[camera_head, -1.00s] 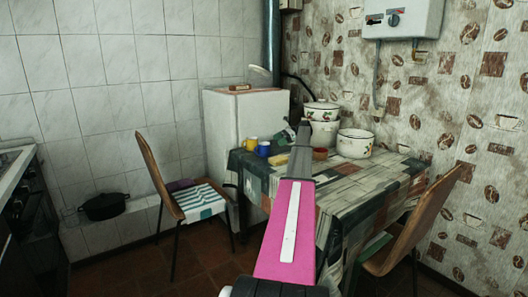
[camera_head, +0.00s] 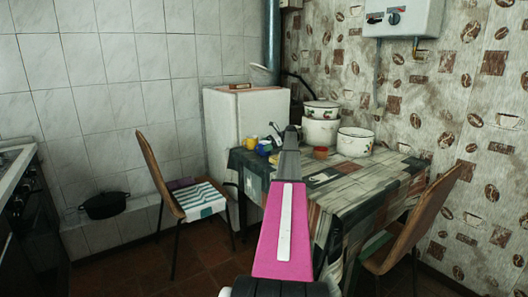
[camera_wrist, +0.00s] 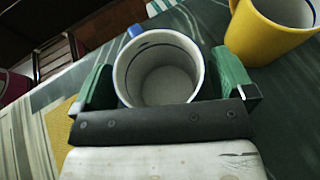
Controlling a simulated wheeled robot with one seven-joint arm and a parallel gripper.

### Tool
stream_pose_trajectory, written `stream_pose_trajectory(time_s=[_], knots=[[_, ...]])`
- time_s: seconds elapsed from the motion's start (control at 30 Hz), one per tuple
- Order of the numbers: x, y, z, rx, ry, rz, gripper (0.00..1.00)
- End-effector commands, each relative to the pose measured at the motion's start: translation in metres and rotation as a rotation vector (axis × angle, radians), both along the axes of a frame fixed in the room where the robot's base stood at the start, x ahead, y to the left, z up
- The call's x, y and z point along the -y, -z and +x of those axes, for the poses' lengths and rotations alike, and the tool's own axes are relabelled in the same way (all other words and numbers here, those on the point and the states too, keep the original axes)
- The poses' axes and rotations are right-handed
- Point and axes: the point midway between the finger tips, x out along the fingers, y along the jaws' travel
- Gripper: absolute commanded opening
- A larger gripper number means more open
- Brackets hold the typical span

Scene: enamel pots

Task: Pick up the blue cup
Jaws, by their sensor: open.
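The blue cup (camera_head: 264,149) stands on the table's far left part in the head view. In the wrist view I look down into the cup (camera_wrist: 158,84), with its white inside, dark inner ring and blue handle at the top. My gripper (camera_wrist: 165,76) is open, with one green finger on each side of the cup. The right finger is close to the cup wall; I cannot tell whether either finger touches. The lower part of the cup is hidden by the gripper's dark bar. In the head view my gripper (camera_head: 276,137) is small and partly behind my arm.
A yellow cup (camera_wrist: 272,35) stands just right of the right finger, its handle close to it. White enamel pots (camera_head: 355,142) and a small reddish-brown bowl (camera_head: 320,153) stand farther right on the table (camera_head: 345,190). Chairs flank the table.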

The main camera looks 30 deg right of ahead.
Motion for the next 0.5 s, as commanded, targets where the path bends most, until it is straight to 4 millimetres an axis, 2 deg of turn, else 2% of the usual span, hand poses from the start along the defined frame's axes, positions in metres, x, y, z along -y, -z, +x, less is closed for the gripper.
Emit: stream_pose_trajectory(time_s=[0.03,0.2,0.5], knots=[[0.0001,0.0000,0.0001,0.000,0.000,0.000,1.00],[0.0002,-0.0002,0.0000,0.000,0.000,0.000,0.46],[0.0001,-0.0021,0.0001,0.001,0.000,0.001,0.47]])
